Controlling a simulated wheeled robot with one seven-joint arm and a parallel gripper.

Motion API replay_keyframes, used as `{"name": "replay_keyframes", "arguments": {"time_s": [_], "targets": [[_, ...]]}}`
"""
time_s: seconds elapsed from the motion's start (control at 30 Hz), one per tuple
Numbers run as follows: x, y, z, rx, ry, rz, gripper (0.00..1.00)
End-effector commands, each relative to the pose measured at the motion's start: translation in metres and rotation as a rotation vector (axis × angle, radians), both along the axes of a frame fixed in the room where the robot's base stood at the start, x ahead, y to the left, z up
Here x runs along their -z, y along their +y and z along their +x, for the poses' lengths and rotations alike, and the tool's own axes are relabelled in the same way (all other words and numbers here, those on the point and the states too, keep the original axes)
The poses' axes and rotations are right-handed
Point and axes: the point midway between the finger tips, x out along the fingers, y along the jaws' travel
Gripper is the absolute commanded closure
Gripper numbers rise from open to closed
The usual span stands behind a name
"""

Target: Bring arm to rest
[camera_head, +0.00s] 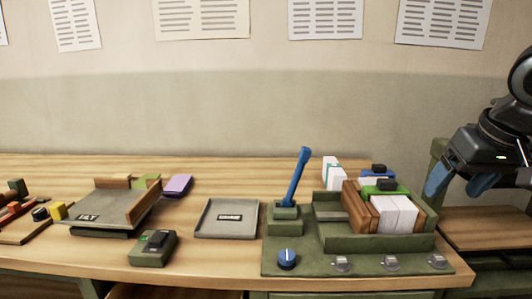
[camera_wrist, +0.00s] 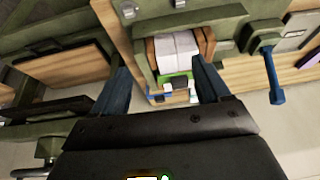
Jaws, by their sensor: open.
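My gripper (camera_head: 458,182) is at the right edge of the head view, above and to the right of the table. Its two blue fingers point down and stand apart with nothing between them. In the wrist view my gripper (camera_wrist: 160,72) shows its fingers spread, with the green machine beyond them. The rest of my arm is mostly cut off by the right edge of the head view.
A green machine (camera_head: 330,262) with a blue lever (camera_head: 297,176) and a wooden holder of white paper stacks (camera_head: 396,213) stands on the table (camera_head: 190,275). Left of it are a grey tray (camera_head: 213,228), a stamp-like box (camera_head: 153,248) and a larger tray (camera_head: 108,203). A lower wooden surface (camera_head: 485,238) lies below my gripper.

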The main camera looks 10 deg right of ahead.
Motion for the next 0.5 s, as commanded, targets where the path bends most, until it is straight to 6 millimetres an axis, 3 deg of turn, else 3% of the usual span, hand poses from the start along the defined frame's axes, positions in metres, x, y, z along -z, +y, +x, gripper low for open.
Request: {"name": "replay_keyframes", "arguments": {"time_s": [0.27,0.5], "targets": [[0.009,0.03,0.018,-0.05,-0.082,0.082,0.24],[0.018,0.07,0.038,-0.107,-0.2,0.196,0.24]]}}
